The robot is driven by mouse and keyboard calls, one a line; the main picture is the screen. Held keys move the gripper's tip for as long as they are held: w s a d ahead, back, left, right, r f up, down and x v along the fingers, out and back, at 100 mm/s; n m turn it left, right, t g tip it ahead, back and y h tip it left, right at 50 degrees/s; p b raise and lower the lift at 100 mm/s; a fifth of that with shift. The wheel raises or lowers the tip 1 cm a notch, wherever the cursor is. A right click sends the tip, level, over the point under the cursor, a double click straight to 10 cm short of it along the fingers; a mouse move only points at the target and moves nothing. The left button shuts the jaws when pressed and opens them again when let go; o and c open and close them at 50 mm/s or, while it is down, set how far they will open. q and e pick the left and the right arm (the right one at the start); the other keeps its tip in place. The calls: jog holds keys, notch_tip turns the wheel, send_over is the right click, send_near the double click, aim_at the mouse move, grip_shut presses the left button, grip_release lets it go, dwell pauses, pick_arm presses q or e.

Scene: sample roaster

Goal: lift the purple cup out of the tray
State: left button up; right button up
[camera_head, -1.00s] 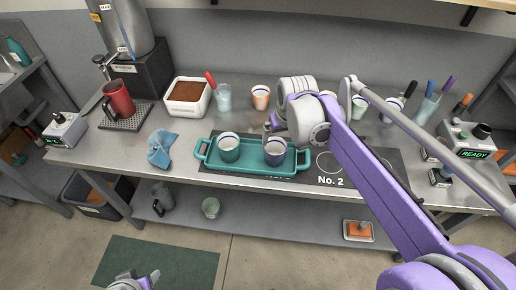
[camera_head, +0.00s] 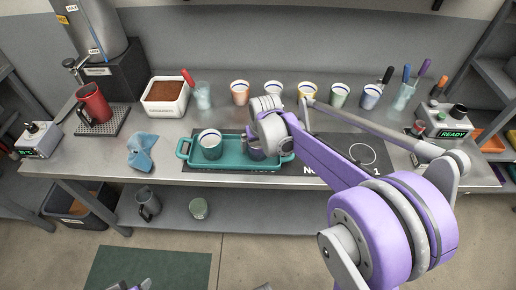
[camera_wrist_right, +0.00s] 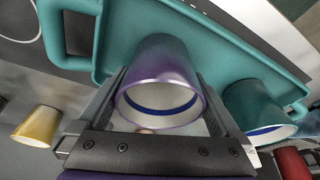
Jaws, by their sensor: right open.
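The purple cup (camera_head: 257,154) stands in the right part of the teal tray (camera_head: 182,150), mostly hidden behind my right gripper (camera_head: 254,141) in the head view. In the right wrist view the purple cup (camera_wrist_right: 165,65) shows between the two open fingers, its pale inside and blue band facing the camera. I cannot tell whether the fingers touch it. A teal cup (camera_head: 211,152) stands to its left in the tray; it also shows in the right wrist view (camera_wrist_right: 255,108). My left gripper (camera_head: 132,286) is barely in view at the bottom edge.
Several cups stand in a row behind the tray, including an orange-banded one (camera_head: 240,96). A white container of brown grounds (camera_head: 166,105), a red mug (camera_head: 94,104) and a blue cloth (camera_head: 141,146) are to the left. A dark mat (camera_head: 340,165) lies right of the tray.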

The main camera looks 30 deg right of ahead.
jog(key=c, duration=1.3)
